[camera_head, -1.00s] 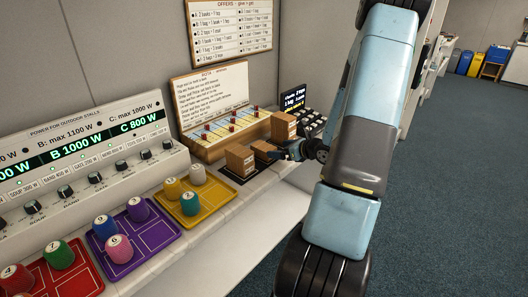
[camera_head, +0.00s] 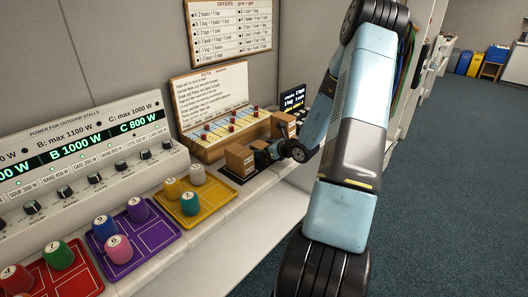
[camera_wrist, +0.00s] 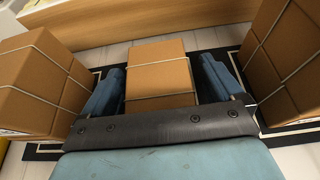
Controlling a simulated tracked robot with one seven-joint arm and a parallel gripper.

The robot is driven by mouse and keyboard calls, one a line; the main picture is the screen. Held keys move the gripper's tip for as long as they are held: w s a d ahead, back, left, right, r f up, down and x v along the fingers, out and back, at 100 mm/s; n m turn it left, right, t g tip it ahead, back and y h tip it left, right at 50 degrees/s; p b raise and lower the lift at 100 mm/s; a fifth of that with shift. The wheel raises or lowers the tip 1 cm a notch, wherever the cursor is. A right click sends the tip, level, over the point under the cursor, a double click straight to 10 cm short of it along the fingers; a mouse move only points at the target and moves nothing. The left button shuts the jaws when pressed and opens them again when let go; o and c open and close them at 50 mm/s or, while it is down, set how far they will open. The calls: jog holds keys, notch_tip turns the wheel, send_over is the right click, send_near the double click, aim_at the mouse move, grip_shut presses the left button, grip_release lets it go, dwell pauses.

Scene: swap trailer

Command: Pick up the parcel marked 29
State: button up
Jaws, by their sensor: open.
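Three brown string-tied parcels stand in a row on a black-edged mat. In the wrist view the middle parcel (camera_wrist: 160,82) lies between the two blue fingers of my open gripper (camera_wrist: 163,68), with a small gap on each side. The left parcel (camera_wrist: 38,85) and right parcel (camera_wrist: 285,60) stand just outside the fingers. In the head view my gripper (camera_head: 266,152) is low at the row, between the left parcel (camera_head: 239,160) and the right parcel (camera_head: 284,126), and mostly hides the middle one. I cannot read a number on any parcel, so I cannot tell which is 29.
A wooden rack (camera_head: 225,131) with a notice board stands behind the parcels. A yellow tray (camera_head: 202,216) and a purple tray (camera_head: 130,263) with numbered cups lie to the left. The neighbouring parcels leave little room beside the fingers. The white counter front is clear.

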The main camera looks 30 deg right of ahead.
jog(key=shift+c, duration=0.2)
jog(key=c, duration=1.1)
jog(key=shift+r, duration=0.2)
